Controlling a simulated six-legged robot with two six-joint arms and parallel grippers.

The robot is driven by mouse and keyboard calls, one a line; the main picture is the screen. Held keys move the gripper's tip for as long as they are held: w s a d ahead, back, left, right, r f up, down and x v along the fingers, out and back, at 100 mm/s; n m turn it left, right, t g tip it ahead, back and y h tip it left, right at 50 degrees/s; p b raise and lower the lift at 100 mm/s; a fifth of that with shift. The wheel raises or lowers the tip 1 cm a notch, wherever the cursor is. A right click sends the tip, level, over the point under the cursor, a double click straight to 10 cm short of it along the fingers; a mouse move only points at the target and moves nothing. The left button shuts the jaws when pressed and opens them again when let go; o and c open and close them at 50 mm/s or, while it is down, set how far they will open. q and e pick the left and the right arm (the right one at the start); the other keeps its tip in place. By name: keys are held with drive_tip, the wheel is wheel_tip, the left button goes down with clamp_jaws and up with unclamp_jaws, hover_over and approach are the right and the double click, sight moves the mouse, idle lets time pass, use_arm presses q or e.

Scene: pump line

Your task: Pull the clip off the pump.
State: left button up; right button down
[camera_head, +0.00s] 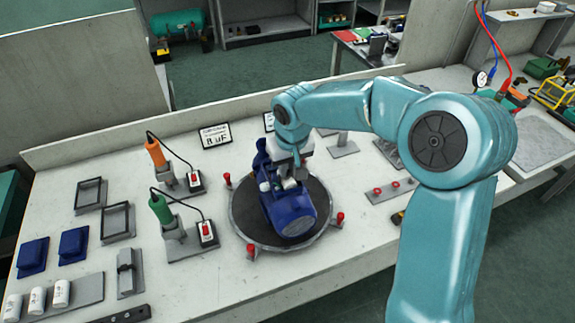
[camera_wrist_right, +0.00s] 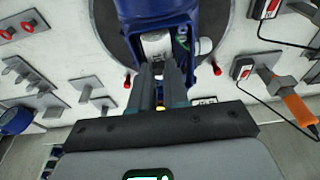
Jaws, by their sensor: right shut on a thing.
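The blue pump (camera_head: 288,213) lies on a dark round turntable (camera_head: 318,228) on the bench; it also shows at the top of the wrist view (camera_wrist_right: 150,10). My right gripper (camera_head: 288,180) reaches down onto the pump's upper side. In the wrist view its two fingers (camera_wrist_right: 163,78) are close together at a pale grey part of the pump (camera_wrist_right: 157,44). They are shut on the clip, which they mostly hide; whether it is still seated cannot be told. My left gripper is not in view.
Red knobs (camera_head: 251,250) stand around the turntable. An orange-handled tool (camera_head: 156,153) and a green-handled tool (camera_head: 160,208) stand in holders on the left, with cables. Blue blocks (camera_head: 74,243), frames (camera_head: 90,195) and white cylinders (camera_head: 61,293) lie farther left. The bench's front middle is clear.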

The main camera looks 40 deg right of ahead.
drive_tip(key=shift+w, duration=0.1)
drive_tip(key=shift+w+p+v, duration=0.2)
drive_tip(key=shift+p+v, duration=0.55)
drive_tip(key=shift+v, duration=0.3)
drive_tip(key=shift+w+p+v, duration=0.25)
drive_tip(key=shift+p+v, duration=0.5)
drive_tip(key=shift+v, duration=0.25)
drive_tip(key=shift+d+r, duration=0.1)
